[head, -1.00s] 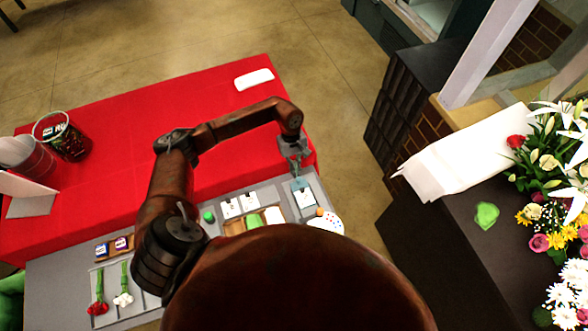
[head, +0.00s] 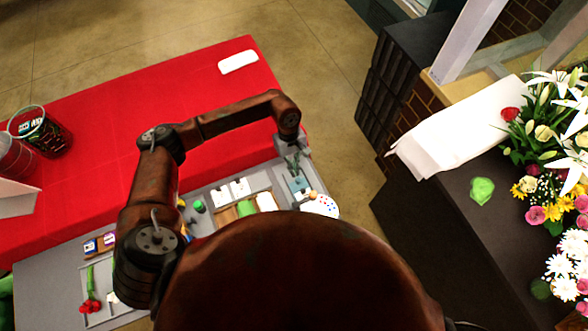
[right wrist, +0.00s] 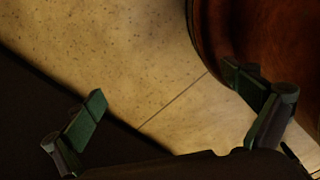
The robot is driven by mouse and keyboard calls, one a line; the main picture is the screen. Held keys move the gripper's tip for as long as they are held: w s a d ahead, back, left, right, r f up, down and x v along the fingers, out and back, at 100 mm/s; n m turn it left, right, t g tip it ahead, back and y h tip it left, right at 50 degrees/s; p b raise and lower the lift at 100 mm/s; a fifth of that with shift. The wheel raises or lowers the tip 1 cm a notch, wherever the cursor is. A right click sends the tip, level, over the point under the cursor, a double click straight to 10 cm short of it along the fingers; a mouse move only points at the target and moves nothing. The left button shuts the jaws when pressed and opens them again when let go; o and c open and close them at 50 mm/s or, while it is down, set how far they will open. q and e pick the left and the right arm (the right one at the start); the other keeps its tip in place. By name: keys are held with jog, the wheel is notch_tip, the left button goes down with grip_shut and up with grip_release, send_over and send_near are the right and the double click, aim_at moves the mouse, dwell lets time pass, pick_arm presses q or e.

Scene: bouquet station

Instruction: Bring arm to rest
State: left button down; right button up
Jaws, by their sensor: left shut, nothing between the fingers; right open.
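My left arm reaches in from the left over the red-covered table (head: 90,190) and bends down at its wrist. My left gripper (head: 296,168) points down above the right end of the grey tray area, near a small card and a white round palette (head: 320,206). Its fingers are small and dark here, shut with nothing seen between them. My right gripper (right wrist: 180,112) shows in the right wrist view, its two green-padded fingers wide apart and empty, over bare floor. It does not show in the head view.
The grey tray (head: 50,262) holds a red flower (head: 90,305), a green bottle (head: 199,206) and small cards. Baskets stand at the far left. A white cloth (head: 238,62) lies on the red table. A dark counter (head: 440,215) with white paper (head: 455,125) and flowers (head: 560,165) stands at right.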

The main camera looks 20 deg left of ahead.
pick_arm(q)
jog(key=p+v, duration=0.1)
jog(key=v, duration=0.8)
pick_arm(e)
jog(key=shift+w+r, duration=0.9)
jog(key=shift+w, duration=0.15)
pick_arm(q)
jog(key=shift+w, duration=0.1)
pick_arm(e)
jog(key=shift+s, duration=0.1)
